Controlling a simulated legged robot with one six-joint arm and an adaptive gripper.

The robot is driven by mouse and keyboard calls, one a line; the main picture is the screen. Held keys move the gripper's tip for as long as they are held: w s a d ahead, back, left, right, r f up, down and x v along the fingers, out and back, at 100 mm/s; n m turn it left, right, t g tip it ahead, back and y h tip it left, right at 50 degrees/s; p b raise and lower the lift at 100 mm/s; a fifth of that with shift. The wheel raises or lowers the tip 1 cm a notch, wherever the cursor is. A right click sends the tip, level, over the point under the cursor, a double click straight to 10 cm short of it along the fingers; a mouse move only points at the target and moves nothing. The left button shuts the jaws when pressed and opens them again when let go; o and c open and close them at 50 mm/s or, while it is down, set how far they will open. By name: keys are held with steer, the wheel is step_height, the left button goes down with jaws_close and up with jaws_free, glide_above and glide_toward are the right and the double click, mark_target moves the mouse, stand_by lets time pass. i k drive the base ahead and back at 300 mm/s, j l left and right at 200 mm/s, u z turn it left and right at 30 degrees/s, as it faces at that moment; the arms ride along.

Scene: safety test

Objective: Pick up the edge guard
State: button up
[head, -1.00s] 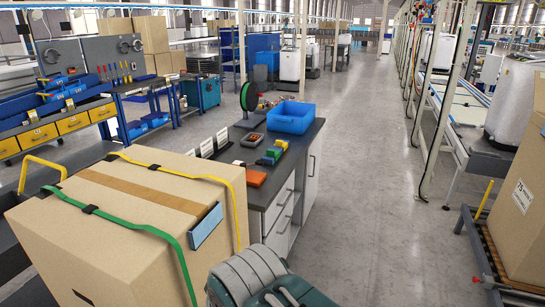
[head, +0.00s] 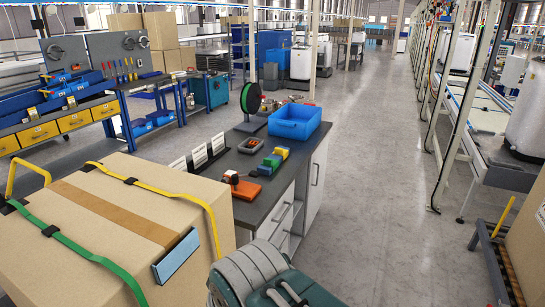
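A blue flat piece, which looks like the edge guard (head: 177,258), lies along the upper front edge of a large cardboard box (head: 120,228) at the lower left of the head view. It sits at the end of the brown tape strip, between a green strap (head: 85,256) and a yellow strap (head: 165,192). It is apart from both straps where I see it. Black clips hold the straps on the box top. The box's lower part is cut off by the picture's edge. My gripper is not in view.
A dark-topped workbench (head: 262,165) stands behind the box, holding a blue bin (head: 294,122), a black and green spool (head: 250,98) and small coloured blocks. A grey ribbed and teal thing (head: 255,275) is cut off at the bottom. The grey aisle floor (head: 390,190) is clear.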

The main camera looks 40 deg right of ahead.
mark_target(268, 162)
steer(key=i+l, duration=0.15)
steer(key=l, duration=0.35)
steer(key=i+l+u, duration=0.1)
steer(key=l, duration=0.4)
steer(key=i+l, duration=0.1)
steer(key=l, duration=0.4)
steer(key=i+l+u, duration=0.1)
steer(key=l, duration=0.4)
steer(key=i+l, duration=0.15)
steer(key=l, duration=0.25)
steer(key=i+l+u, duration=0.1)
steer(key=l, duration=0.3)
steer(key=i+l, duration=0.1)
steer(key=l, duration=0.3)
steer(key=i+l+u, duration=0.1)
steer(key=l, duration=0.3)
steer(key=i+l, duration=0.15)
steer(key=l, duration=0.25)
steer(key=i+l, duration=0.25)
steer(key=l+u, duration=0.05)
steer(key=l, duration=0.05)
